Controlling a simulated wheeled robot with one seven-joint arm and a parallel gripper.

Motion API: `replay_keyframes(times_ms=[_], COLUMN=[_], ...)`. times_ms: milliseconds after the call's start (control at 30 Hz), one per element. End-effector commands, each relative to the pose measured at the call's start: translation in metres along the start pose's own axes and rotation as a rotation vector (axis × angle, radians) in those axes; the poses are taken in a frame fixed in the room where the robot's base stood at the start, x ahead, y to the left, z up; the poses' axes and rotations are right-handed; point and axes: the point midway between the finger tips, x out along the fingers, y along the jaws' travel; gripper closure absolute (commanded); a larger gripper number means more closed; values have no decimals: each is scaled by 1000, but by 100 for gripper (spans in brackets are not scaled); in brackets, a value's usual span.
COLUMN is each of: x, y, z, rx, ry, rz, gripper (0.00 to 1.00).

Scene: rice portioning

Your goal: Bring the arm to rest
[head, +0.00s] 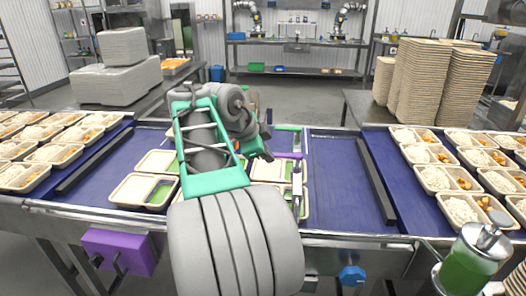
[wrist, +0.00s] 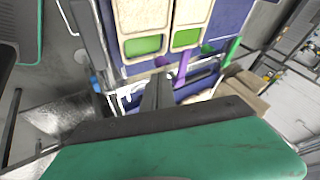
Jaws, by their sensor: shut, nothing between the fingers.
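My gripper (wrist: 157,92) is shut and empty. In the wrist view its dark fingers are together, over a blue surface beside the trays. In the head view my arm is folded over the middle of the blue conveyor (head: 335,185), with the dark gripper end (head: 262,150) pointing right, partly hidden by the arm. Beige trays (head: 128,190) with green in their small compartments lie under and beside the arm; two also show in the wrist view (wrist: 142,15). A green handle (wrist: 231,52) and a purple handle (wrist: 183,68) are close to the fingers.
Trays of rice and orange food stand at the right (head: 460,210) and left (head: 55,155). A green-filled dispenser (head: 470,262) is at the front right. The conveyor right of the arm is bare.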

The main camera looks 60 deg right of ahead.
Motion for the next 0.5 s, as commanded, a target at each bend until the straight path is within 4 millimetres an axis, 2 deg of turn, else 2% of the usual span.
replay_keyframes(times_ms=[33,133,233,367,467,500], x=[-15,-34,-44,-48,-53,-57], y=[-3,-3,-3,-2,3,7], z=[2,2,2,4,27,46], rx=[-3,-2,-1,-11,-148,-263], ry=[-2,-1,0,-3,-41,-73], rz=[-4,-3,-1,-1,-27,-51], gripper=[100,100,100,100,100,100])
